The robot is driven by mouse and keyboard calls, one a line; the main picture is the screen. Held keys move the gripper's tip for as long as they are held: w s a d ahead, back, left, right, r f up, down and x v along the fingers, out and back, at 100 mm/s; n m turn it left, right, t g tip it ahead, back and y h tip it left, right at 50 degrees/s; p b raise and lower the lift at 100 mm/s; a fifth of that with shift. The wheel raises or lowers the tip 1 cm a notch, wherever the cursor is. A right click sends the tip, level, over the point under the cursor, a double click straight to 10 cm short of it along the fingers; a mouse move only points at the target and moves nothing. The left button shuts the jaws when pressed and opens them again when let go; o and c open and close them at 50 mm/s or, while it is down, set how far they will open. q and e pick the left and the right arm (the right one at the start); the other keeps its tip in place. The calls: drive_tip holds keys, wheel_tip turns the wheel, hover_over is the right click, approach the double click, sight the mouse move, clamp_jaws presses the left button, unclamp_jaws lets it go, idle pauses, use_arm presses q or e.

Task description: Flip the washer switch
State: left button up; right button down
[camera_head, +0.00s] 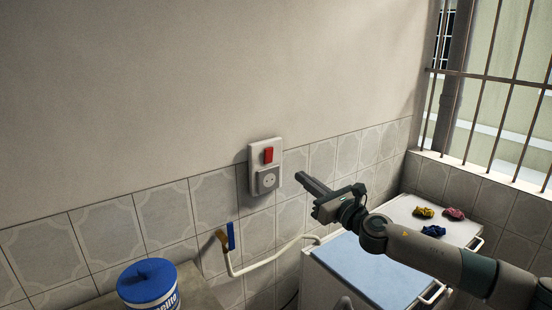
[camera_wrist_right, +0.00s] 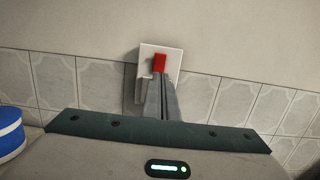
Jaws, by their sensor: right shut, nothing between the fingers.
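A red switch (camera_head: 268,155) sits in the upper part of a white wall plate (camera_head: 254,153), above a grey round socket (camera_head: 268,180). In the right wrist view the red switch (camera_wrist_right: 160,62) shows just above the fingertips, and the plate (camera_wrist_right: 147,52) is behind them. My right gripper (camera_head: 302,178) is shut and empty. In the head view it is to the right of the plate and a little below the switch, apart from it in the picture. The fingers (camera_wrist_right: 160,84) cover the socket in the wrist view. My left gripper is not in view.
A white washer (camera_head: 318,290) with a blue top stands below my right arm. Several coloured cloth pieces (camera_head: 425,212) lie on a white surface. A blue-lidded tub (camera_head: 148,282) is at lower left. A white pipe with a blue-handled tap (camera_head: 231,236) runs below the plate. A barred window is at right.

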drive_tip(key=p, duration=0.2)
approach(269, 153)
drive_tip(key=x, duration=0.5)
drive_tip(key=shift+w+a+r, duration=0.15)
drive_tip(key=shift+w+a, duration=0.25)
drive_tip(key=shift+w, duration=0.2)
